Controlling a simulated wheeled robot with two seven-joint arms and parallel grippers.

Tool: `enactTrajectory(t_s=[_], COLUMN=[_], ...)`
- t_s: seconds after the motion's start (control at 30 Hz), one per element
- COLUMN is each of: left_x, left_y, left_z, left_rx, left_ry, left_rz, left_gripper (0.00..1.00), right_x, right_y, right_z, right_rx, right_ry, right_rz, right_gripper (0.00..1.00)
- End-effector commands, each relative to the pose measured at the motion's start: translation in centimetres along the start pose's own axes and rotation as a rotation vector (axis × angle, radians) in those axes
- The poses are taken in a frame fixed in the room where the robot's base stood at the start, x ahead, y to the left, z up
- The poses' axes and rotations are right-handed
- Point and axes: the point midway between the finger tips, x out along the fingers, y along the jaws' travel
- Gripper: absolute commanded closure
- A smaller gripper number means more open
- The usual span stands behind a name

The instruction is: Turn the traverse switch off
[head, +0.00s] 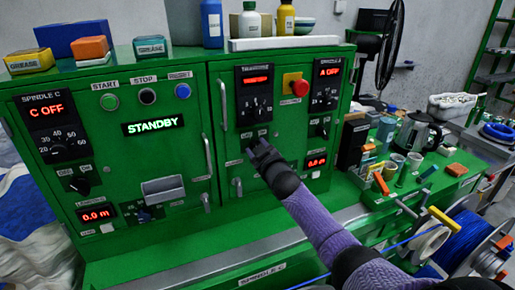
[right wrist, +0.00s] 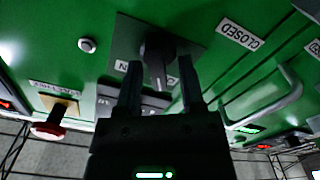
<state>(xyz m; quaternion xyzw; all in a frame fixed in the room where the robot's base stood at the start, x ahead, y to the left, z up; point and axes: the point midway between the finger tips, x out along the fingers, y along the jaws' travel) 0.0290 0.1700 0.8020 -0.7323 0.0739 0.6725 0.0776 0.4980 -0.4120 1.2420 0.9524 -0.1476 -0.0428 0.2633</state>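The traverse panel (head: 256,92) is on the green cabinet, with a lit red display and a dial. Its switch, a black rotary knob on a dark plate, is mostly hidden behind my right gripper (head: 258,148) in the head view. In the right wrist view the knob (right wrist: 158,50) shows between the fingertips of my right gripper (right wrist: 159,66). The fingers are apart, one on each side of the knob, with gaps visible; I cannot tell whether they touch it. A partly covered label ending in N is beside the knob. My left gripper is not in view.
A red emergency button (head: 294,84) is right of the traverse panel. A door handle (head: 208,156) stands out to the left. The Spindle C panel (head: 50,125) reads C OFF, and the status display (head: 153,125) reads STANDBY. A kettle (head: 420,132) and blocks crowd the right counter.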

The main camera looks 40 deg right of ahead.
Motion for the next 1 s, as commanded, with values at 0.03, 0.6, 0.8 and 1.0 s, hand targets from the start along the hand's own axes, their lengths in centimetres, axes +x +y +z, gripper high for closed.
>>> enactTrajectory(t_s=[0.03, 0.6, 0.8, 1.0], left_x=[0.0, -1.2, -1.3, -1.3], left_y=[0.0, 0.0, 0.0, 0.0], left_z=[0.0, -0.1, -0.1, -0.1], left_rx=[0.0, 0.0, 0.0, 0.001], left_ry=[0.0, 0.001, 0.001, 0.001], left_rz=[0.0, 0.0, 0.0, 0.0], left_gripper=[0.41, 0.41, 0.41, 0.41], right_x=[0.0, -6.0, -9.3, -9.9], right_y=[0.0, -0.1, -0.1, 0.0], right_z=[0.0, 0.0, 0.1, 0.0], right_rx=[0.0, 0.001, 0.001, 0.0], right_ry=[0.0, 0.001, -0.001, 0.0], right_rz=[0.0, -0.003, -0.002, 0.0], right_gripper=[0.47, 0.47, 0.47, 0.47])
